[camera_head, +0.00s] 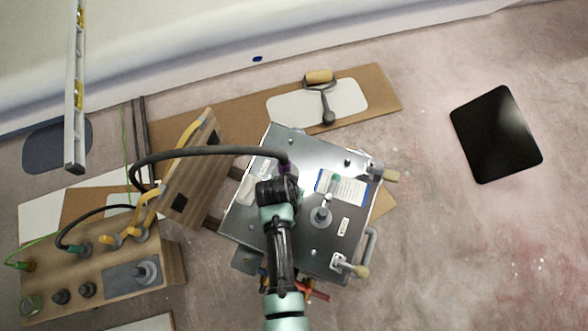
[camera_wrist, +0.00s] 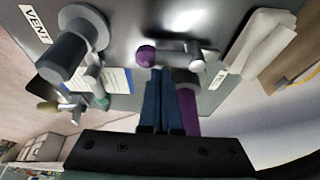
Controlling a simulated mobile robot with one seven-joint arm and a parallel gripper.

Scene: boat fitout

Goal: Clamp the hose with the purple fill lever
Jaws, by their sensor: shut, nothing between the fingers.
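The fill lever is a pale metal bar (camera_wrist: 180,48) with a purple knob (camera_wrist: 146,55), standing on the metal panel (camera_head: 300,253). In the head view my wrist hides the lever. The black hose (camera_head: 215,151) arches in from the left, and its purple end (camera_head: 284,167) reaches the panel beside my gripper. The purple hose end also shows in the wrist view (camera_wrist: 189,112), right of my fingers, at a grey port (camera_wrist: 186,77). My gripper (camera_wrist: 166,74) is shut and empty, its dark blue fingertips close beneath the lever. Whether they touch it is unclear.
A grey port (camera_wrist: 72,50) labelled VENT stands on the panel, with another lever and a teal knob (camera_wrist: 103,103). Wooden-handled latches (camera_head: 352,268) sit at the panel's edge. A wooden hose stand (camera_head: 180,272) is at left. A black plate (camera_head: 495,134) lies on the floor at right.

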